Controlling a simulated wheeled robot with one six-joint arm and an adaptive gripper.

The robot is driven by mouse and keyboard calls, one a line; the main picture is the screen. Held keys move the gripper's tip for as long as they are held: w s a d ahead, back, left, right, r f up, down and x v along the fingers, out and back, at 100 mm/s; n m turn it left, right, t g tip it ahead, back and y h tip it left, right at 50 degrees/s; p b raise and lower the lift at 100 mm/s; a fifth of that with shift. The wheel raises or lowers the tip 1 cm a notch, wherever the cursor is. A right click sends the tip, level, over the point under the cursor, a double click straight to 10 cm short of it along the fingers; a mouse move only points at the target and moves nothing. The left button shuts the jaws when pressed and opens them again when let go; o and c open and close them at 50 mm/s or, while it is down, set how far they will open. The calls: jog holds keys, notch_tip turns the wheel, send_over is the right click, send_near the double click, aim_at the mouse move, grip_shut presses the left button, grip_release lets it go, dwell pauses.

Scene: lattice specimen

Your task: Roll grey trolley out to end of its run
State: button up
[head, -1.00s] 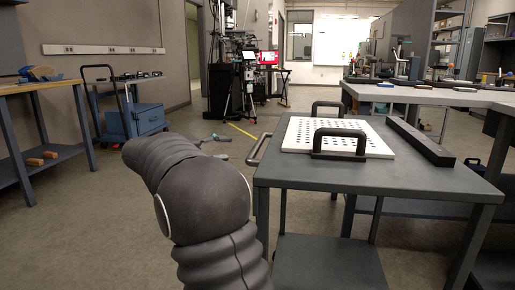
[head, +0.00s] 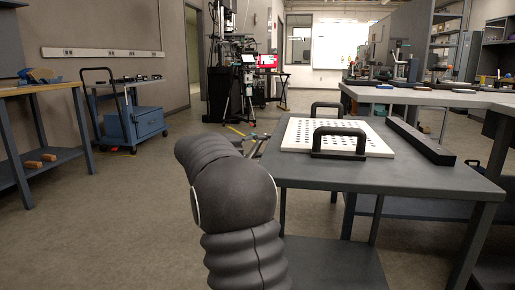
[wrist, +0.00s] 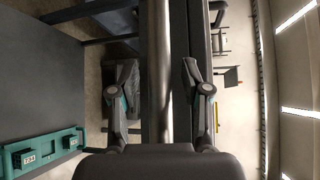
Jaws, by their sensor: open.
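The grey trolley (head: 410,183) stands at the right in the head view, with a flat dark top and a lower shelf. Its push handle (head: 259,149) is at the left end, partly hidden by my arm. My gripper (head: 249,138) is at that handle, small and partly hidden behind my arm. In the wrist view, my gripper (wrist: 160,95) is open, with one finger on each side of a pale metal bar (wrist: 161,60), seemingly the handle. I cannot tell whether either finger touches the bar.
A white perforated plate (head: 300,148) with black handles and a long dark bar (head: 420,143) lie on the trolley top. A blue-drawer cart (head: 136,122) and a workbench (head: 40,87) stand at the left. The floor (head: 110,215) between them and the trolley is clear.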

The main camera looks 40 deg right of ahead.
grip_shut()
